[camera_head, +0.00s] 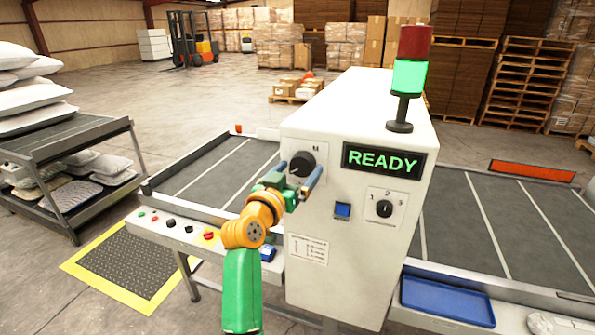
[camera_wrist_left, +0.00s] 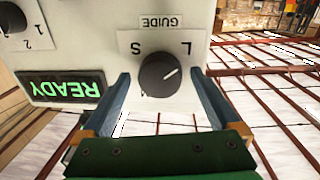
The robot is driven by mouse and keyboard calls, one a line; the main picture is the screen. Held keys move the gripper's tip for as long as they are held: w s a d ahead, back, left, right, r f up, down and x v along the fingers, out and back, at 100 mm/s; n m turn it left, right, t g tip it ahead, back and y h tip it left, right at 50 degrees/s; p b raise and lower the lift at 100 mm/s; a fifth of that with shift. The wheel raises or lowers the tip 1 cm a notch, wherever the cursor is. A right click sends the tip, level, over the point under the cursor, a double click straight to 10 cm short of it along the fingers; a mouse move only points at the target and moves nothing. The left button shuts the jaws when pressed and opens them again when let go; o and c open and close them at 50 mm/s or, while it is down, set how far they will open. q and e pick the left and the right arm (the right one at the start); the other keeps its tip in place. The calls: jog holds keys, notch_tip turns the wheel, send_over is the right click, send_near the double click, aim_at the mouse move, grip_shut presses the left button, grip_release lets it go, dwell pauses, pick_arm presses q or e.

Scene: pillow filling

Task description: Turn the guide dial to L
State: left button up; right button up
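The guide dial (camera_head: 301,164) is a black round knob on a white plate, on the front of the white machine. It also shows close up in the left wrist view (camera_wrist_left: 159,73), under an upside-down GUIDE label (camera_wrist_left: 162,22). Its white pointer line points right and slightly up in that view, toward the side where the letter L (camera_wrist_left: 186,48) stands. My left gripper (camera_head: 298,174) is at the dial, its blue fingers open on either side of the knob. In the wrist view a gap shows between each finger and the knob. My right gripper is not in view.
A lit READY display (camera_head: 383,161), a blue button (camera_head: 342,210) and a numbered dial (camera_head: 384,208) sit right of the guide dial. A signal tower (camera_head: 409,78) glows green on top. A button panel (camera_head: 180,227) lies lower left. A blue tray (camera_head: 447,300) is at lower right.

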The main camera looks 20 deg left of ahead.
pick_arm(q)
jog(key=shift+w+f, duration=0.1)
jog(key=c, duration=1.1)
jog(key=shift+c, duration=0.4)
jog(key=shift+n+p, duration=0.4)
jog(key=shift+n, duration=0.4)
jog(key=o, duration=1.4)
jog(key=shift+c, duration=0.2)
jog(key=shift+s, duration=0.2)
jog(key=s+b, duration=0.1)
jog(key=s, duration=0.5)
jog(key=shift+s+a+b, duration=0.35)
jog(key=shift+s, duration=0.05)
